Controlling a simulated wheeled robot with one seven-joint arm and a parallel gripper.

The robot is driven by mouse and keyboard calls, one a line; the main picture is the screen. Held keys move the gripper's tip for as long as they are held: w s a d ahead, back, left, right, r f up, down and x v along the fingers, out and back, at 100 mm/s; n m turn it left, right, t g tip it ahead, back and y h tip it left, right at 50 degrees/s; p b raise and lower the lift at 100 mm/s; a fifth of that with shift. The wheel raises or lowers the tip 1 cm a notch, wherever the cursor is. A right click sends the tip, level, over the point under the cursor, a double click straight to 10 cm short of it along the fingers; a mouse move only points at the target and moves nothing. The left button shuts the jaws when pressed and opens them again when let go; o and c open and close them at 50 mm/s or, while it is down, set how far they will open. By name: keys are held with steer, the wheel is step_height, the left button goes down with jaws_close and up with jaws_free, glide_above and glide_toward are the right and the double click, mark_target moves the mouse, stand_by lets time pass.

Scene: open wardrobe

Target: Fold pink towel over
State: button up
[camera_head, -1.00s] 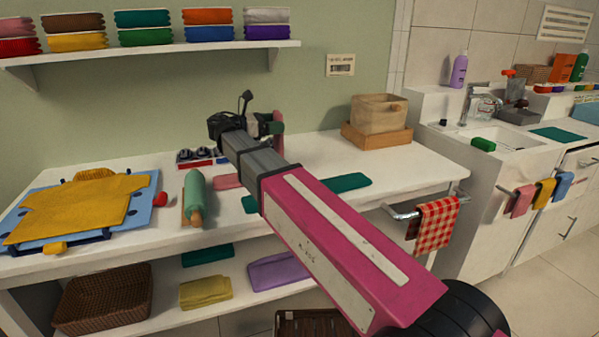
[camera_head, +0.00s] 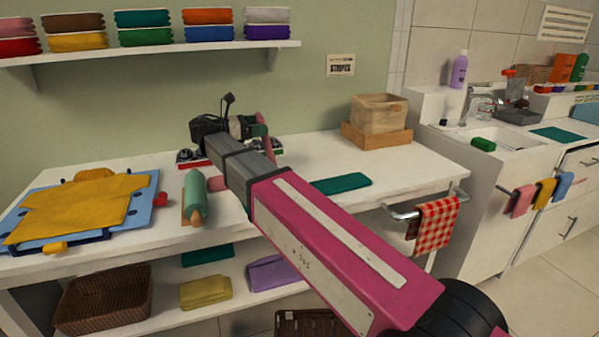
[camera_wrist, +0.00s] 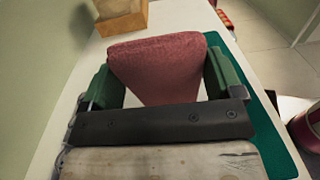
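The pink towel (camera_wrist: 157,62) fills the space between the two green fingers of my gripper (camera_wrist: 160,80) in the wrist view, touching both near its upper edge and narrowing below. In the head view, the held pink piece (camera_head: 262,122) stands upright above the white table, beside my gripper (camera_head: 248,127). A flat pink piece (camera_head: 216,184) lies on the table, partly hidden behind my arm; I cannot tell whether it joins the held part. A teal towel (camera_head: 341,184) lies flat to the right and also shows in the wrist view (camera_wrist: 275,145).
A beige bin (camera_head: 378,115) stands at the back right. A red checked cloth (camera_head: 436,224) hangs on the right rail. The right table end (camera_head: 420,170) is clear.

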steer(key=shift+v, duration=1.2)
steer(key=shift+f, duration=0.15)
steer(key=shift+s+a+f, duration=0.15)
steer(key=shift+a+f, duration=0.05)
steer(key=shift+a, duration=0.4)
steer(key=shift+s+a+f, duration=0.2)
steer(key=shift+a, duration=0.4)
steer(key=shift+s+a+f, duration=0.15)
steer(key=shift+a+f, duration=0.05)
steer(key=shift+a, duration=0.4)
steer(key=o, duration=0.4)
steer(key=shift+c, duration=0.2)
steer(key=shift+r, duration=0.1)
step_height(320, 180, up, 9)
